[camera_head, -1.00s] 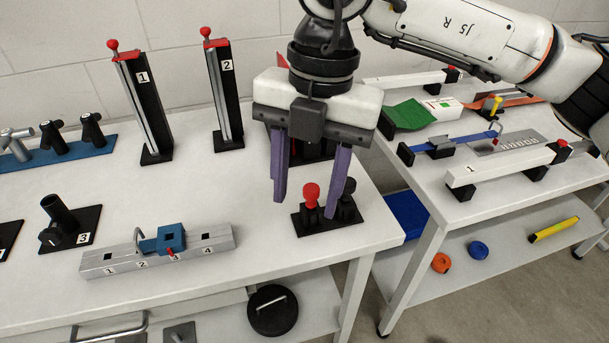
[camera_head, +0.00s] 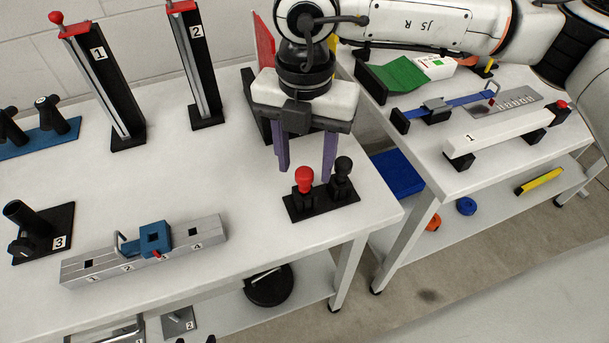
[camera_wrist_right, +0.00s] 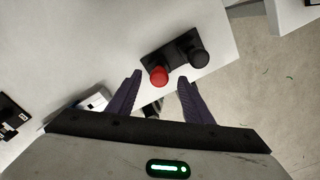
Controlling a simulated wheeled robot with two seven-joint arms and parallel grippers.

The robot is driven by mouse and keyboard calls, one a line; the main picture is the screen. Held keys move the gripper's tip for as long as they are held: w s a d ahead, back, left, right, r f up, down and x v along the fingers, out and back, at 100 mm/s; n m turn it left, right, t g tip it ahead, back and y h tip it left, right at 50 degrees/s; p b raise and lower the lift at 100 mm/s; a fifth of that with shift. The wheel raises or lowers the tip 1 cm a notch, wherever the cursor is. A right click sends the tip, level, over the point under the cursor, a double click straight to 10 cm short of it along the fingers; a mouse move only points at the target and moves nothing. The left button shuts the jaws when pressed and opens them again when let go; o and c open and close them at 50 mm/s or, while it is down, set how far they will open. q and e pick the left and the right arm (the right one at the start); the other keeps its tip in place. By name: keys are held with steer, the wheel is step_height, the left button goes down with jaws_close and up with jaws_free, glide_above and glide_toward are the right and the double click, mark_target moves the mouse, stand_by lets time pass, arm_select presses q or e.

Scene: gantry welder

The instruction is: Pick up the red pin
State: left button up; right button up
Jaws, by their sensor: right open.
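The red pin (camera_head: 304,179) has a round red head and stands upright in a black base (camera_head: 320,201) near the front right corner of the white table. A black pin (camera_head: 342,172) stands beside it in the same base. My right gripper (camera_head: 304,174) points down with its purple fingers apart and empty. In the head view the fingers appear behind the pins. In the right wrist view the red pin (camera_wrist_right: 159,75) lies ahead of the gap between the open fingertips (camera_wrist_right: 160,78), with the black pin (camera_wrist_right: 198,58) to its right. My left gripper is not in view.
A grey block with numbered slots (camera_head: 200,237) carries a blue slider (camera_head: 155,238) left of the pin base. Two tall black posts (camera_head: 107,85) stand at the back left. A second table (camera_head: 425,160) stands at the right, past a gap. The table between block and posts is clear.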

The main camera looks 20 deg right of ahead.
steer(key=shift+f, duration=0.8)
steer(key=c, duration=1.2)
steer(key=shift+o, duration=0.2)
steer(key=shift+r, duration=0.15)
